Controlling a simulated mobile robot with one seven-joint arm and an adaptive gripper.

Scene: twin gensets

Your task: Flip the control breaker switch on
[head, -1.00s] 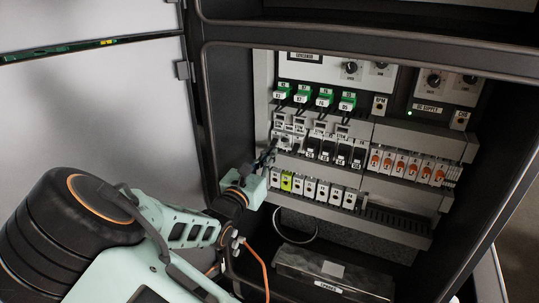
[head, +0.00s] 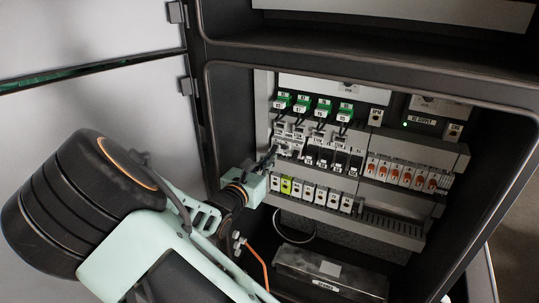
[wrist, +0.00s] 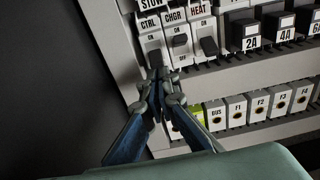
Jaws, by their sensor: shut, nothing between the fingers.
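The CTRL breaker (wrist: 150,42) is a white module at the left end of a row in the wrist view, with "ON" printed above its dark toggle (wrist: 155,57). The toggle sits low on the module, away from the ON mark. My gripper (wrist: 161,76) is shut and empty, with its fingertips right at the lower end of this toggle. I cannot tell whether they touch it. The fingers hide the bottom of the breaker. In the head view my gripper (head: 268,157) is at the left end of the breaker row.
The CHGR breaker (wrist: 180,45) and HEAT breaker (wrist: 206,42) stand close on the right. Dark fuse holders (wrist: 243,32) follow. Below is a row of terminal modules (wrist: 236,109). The cabinet's left wall (head: 229,118) is near my gripper. An orange cable (head: 256,261) hangs below.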

